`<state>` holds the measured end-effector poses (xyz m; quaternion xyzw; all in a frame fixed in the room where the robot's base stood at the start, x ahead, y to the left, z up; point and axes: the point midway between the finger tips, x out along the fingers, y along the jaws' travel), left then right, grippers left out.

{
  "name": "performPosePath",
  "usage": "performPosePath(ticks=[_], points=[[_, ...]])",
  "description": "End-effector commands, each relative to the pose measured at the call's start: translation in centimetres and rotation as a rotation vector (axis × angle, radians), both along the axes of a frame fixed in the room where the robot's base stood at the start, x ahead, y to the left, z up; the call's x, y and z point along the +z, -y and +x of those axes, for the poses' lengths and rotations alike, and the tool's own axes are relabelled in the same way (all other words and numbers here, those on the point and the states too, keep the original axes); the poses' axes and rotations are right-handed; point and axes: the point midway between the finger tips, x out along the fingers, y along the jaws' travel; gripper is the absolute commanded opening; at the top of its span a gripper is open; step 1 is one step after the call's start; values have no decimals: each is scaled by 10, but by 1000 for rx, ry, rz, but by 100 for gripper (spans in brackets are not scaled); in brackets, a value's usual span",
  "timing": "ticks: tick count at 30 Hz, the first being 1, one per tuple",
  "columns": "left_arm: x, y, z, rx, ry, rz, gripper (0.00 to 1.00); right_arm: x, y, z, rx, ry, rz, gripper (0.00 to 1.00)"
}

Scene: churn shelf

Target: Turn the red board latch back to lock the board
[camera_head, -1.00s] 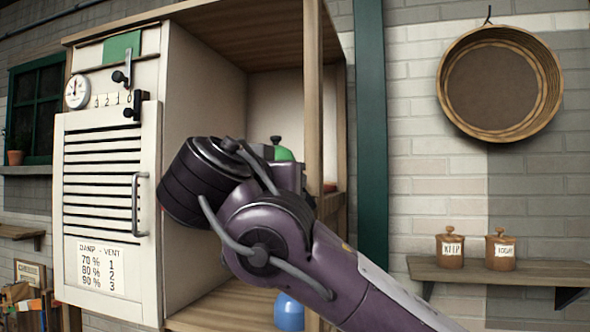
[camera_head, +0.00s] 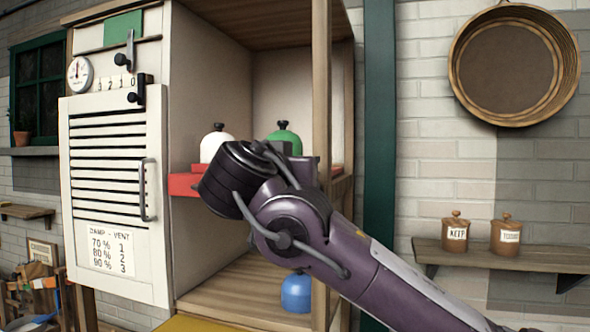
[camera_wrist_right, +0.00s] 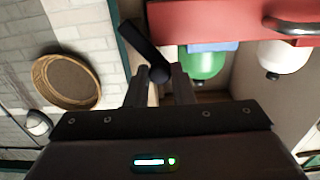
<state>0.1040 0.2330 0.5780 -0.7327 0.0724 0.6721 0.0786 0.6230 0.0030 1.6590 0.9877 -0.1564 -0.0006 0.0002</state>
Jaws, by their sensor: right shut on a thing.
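The red board (camera_head: 182,184) lies as a shelf inside the open cabinet, partly hidden behind my right arm. It also shows at the top of the right wrist view (camera_wrist_right: 225,22), with a dark handle (camera_wrist_right: 290,25) on its face. The board latch is a dark lever (camera_wrist_right: 141,42) beside the board's end. It stands slanted in the right wrist view and is not visible in the head view. My right gripper (camera_wrist_right: 160,78) is shut on the latch's near end. In the head view its fingers are hidden behind my wrist. My left gripper is not in view.
A white jar (camera_head: 216,141) and a green jar (camera_head: 284,139) stand at the red board's level. A blue jar (camera_head: 296,293) stands on the lower shelf. The cabinet's wooden post (camera_head: 321,120) is close to my right arm. A louvred white panel (camera_head: 115,200) is at left.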

Motion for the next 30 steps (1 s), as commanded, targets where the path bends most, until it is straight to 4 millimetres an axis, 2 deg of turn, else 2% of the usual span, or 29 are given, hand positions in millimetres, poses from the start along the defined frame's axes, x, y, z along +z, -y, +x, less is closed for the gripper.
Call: performPosePath(ticks=[8,13,30], points=[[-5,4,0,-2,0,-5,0,-2,-2,0,1,-7,-25,0],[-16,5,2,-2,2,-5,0,-6,-4,1,0,-29,-94,0],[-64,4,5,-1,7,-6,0,-26,-19,5,2,-183,-568,0]])
